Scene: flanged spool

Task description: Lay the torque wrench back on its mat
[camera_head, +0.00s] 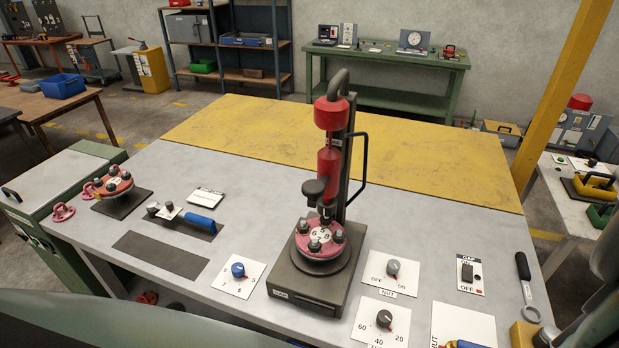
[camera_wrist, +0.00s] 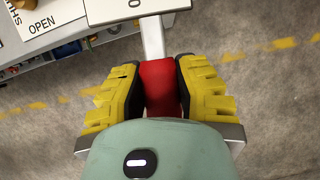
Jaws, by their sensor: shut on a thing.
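My gripper (camera_wrist: 162,85) shows in the wrist view, its yellow-backed fingers shut on a red handle (camera_wrist: 160,90). A pale metal shaft runs from the handle up to a white plate marked 0; I cannot tell whether this is the torque wrench or a fixed lever. In the head view a blue-handled tool (camera_head: 201,225) lies on a dark mat (camera_head: 206,236) at the left of the bench. A second dark mat (camera_head: 160,255) in front of it is bare. My gripper cannot be made out in the head view.
A red press (camera_head: 330,150) stands mid-bench over a pink flanged spool (camera_head: 320,241). Another spool (camera_head: 114,187) sits at the left. Dial cards (camera_head: 238,278) lie near the front. A ring spanner (camera_head: 524,285) lies at the right edge. The yellow rear bench area (camera_head: 400,150) is clear.

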